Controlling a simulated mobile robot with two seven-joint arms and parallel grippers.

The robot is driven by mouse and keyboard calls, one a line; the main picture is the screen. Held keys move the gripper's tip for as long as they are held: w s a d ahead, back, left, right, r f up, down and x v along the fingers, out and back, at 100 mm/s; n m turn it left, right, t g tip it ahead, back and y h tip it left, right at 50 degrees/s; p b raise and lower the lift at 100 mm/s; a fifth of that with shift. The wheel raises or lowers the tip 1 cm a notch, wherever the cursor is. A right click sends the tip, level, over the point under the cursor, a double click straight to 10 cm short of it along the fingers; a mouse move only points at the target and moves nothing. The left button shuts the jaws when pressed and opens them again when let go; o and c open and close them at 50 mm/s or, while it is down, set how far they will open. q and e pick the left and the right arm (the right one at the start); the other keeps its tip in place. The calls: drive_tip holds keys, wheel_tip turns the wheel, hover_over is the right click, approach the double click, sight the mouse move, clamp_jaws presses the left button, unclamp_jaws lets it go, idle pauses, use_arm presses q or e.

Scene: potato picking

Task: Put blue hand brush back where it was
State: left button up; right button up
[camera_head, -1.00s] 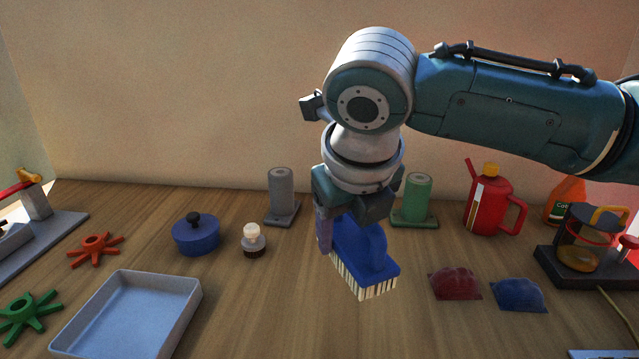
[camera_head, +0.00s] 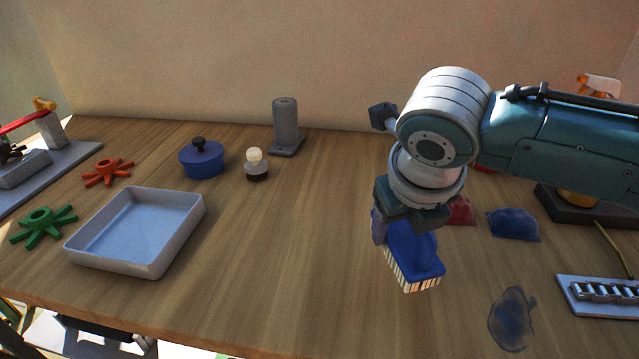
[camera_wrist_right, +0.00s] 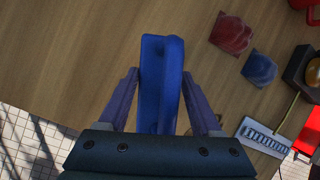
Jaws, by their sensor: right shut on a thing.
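The blue hand brush (camera_head: 417,256) has pale bristles on its lower left side. My right gripper (camera_head: 393,232) is shut on it and holds it over the right half of the table, tilted, with the bristles facing down. In the right wrist view the blue brush (camera_wrist_right: 160,85) sits between the two fingers of the right gripper (camera_wrist_right: 161,105). A dark blue smudge (camera_head: 512,318) lies on the table to the right of the brush. My left gripper is not in view.
A pale tray (camera_head: 190,226), a blue lidded pot (camera_head: 203,162) and a grey roll holder (camera_head: 286,128) stand to the left. A red lump (camera_head: 461,211) and a blue lump (camera_head: 514,225) lie behind the brush. A white rack (camera_head: 600,296) is at right. The table's middle is clear.

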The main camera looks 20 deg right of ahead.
sight(396, 251)
drive_tip(key=shift+f+b, duration=0.5)
drive_tip(key=shift+f, duration=1.8)
drive_tip(key=shift+f, duration=0.2)
drive_tip(key=o, duration=1.5)
drive_tip(key=shift+c, duration=0.2)
